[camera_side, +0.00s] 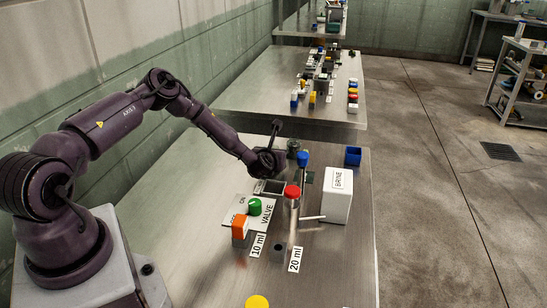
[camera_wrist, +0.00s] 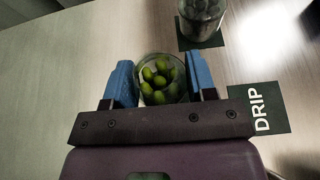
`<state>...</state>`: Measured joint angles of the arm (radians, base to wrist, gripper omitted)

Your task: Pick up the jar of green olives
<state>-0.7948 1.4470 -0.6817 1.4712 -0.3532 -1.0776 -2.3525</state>
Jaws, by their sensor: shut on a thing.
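The jar of green olives (camera_wrist: 160,66) is a clear round glass with several green olives, seen from above in the wrist view. My gripper (camera_wrist: 160,82) has its two blue fingers on either side of the jar, shut on it. I cannot clearly make out the olive jar there. Whether the jar touches the table cannot be told.
A second glass jar (camera_wrist: 203,14) stands on a dark card, near a DRIP card (camera_wrist: 258,108). A white BRINE box (camera_side: 338,196), red-topped cylinder (camera_side: 292,194), VALVE panel with green knob (camera_side: 255,206), orange block (camera_side: 240,226) and blue bin (camera_side: 353,155) stand nearby.

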